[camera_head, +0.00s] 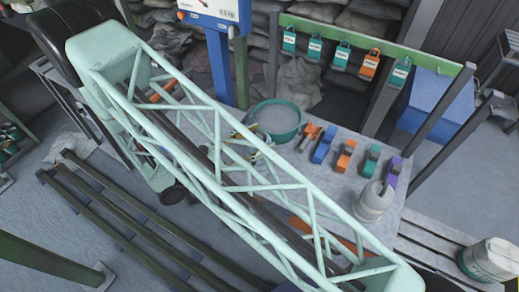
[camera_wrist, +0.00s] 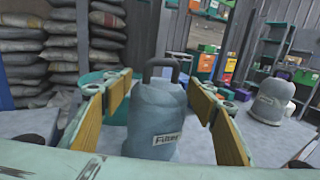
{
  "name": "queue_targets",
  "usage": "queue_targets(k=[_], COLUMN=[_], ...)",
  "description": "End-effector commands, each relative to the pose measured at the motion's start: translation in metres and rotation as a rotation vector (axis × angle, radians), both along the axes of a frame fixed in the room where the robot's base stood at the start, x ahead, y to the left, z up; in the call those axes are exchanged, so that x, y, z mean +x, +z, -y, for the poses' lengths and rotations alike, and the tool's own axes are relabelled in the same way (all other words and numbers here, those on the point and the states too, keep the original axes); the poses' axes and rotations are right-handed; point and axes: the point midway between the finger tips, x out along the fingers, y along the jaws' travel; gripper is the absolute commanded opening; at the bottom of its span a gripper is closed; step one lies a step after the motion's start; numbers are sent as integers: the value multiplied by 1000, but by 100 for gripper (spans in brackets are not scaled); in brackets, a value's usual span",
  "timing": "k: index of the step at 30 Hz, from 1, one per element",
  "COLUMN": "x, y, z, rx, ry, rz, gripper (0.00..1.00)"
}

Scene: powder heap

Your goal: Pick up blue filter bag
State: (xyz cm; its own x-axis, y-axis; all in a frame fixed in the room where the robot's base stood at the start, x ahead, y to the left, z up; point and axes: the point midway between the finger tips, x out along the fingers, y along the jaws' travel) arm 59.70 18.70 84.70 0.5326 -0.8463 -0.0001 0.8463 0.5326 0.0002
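The blue filter bag (camera_wrist: 157,112), grey-blue with a dark handle on top and a "Filter" label, stands upright in the middle of the wrist view. My gripper (camera_wrist: 160,88) is open, with one yellow-padded finger on each side of the bag. The bag shows between the fingers, with small gaps at its sides; its lower part is partly cut off by the gripper's body. In the head view my gripper (camera_head: 252,147) is partly hidden behind the arm's truss, and I cannot make out this bag there.
A green tub (camera_head: 277,122) stands on the grey table (camera_head: 335,185) close to my gripper. Several coloured clamp-like tools, including a blue one (camera_head: 323,144), line the table's right side. A pale bag (camera_wrist: 273,99) stands farther right. Stacked sacks (camera_wrist: 75,40) fill the back left.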

Motion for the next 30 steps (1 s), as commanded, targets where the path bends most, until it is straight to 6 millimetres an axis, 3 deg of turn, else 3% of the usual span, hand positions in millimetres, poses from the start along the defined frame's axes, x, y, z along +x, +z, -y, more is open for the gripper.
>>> queue_targets(k=[7,20,30], x=[0,0,0], y=[0,2,23], z=[0,0,0], rx=[0,0,1], ry=[0,0,0], rz=[0,0,1], gripper=[30,30,30])
